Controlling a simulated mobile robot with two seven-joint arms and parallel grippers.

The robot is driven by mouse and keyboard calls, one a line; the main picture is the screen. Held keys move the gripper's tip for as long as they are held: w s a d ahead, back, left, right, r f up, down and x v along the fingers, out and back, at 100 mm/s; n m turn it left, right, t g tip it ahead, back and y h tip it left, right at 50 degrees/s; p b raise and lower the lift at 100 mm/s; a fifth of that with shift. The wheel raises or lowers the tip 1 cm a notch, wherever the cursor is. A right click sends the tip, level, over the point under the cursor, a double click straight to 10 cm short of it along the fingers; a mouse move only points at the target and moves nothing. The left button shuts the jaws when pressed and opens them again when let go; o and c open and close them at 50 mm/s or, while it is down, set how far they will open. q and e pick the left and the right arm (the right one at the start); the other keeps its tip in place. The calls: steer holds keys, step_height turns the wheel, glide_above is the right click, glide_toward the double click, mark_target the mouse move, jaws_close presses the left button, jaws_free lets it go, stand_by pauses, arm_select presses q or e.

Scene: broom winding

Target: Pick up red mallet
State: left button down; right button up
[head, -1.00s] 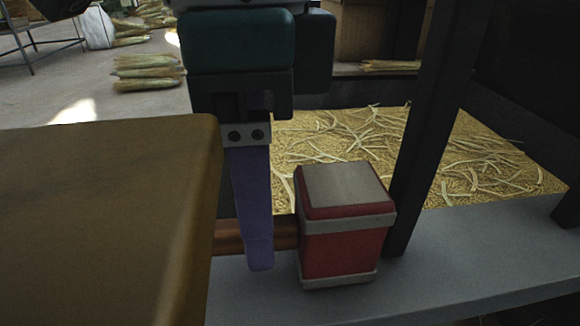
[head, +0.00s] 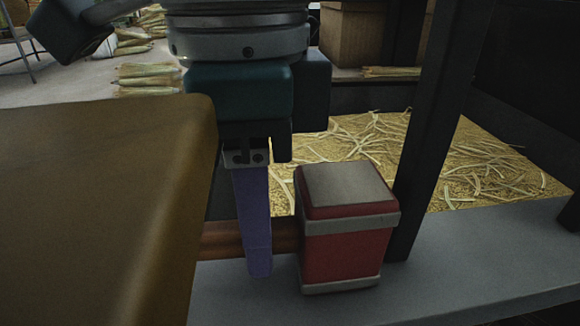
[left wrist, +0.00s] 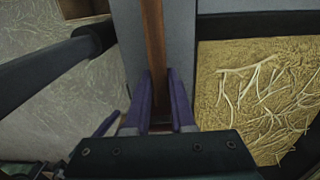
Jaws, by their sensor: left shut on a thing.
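The red mallet (head: 347,240) has a red block head with grey bands and a brown wooden handle. In the head view its head rests on or just above the grey surface, beside a dark post. My left gripper (head: 258,270) points down with its purple fingers at the handle, just left of the mallet head. It is shut on the handle. In the left wrist view the handle (left wrist: 155,45) runs up from between the two purple fingers (left wrist: 160,115). Part of the handle is hidden behind the brown block in the head view. My right gripper is not in view.
A large brown block (head: 95,210) fills the left foreground, close to my gripper. A dark post (head: 425,130) stands right of the mallet head. The grey ledge (head: 480,265) is clear to the right. A bin of straw (head: 480,165) lies behind.

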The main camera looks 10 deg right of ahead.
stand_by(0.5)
arm_select(q)
steer(key=shift+r+p, duration=0.35)
steer(key=shift+r, duration=0.15)
step_height(320, 180, up, 3)
steer(key=shift+a+r+p, duration=0.1)
steer(key=shift+p, duration=0.85)
steer(key=a+p, duration=0.3)
steer(key=a, duration=1.4)
steer(key=shift+a+f, duration=0.35)
steer(key=shift+a, duration=0.05)
steer(key=c, duration=1.3)
jaws_free()
jaws_close()
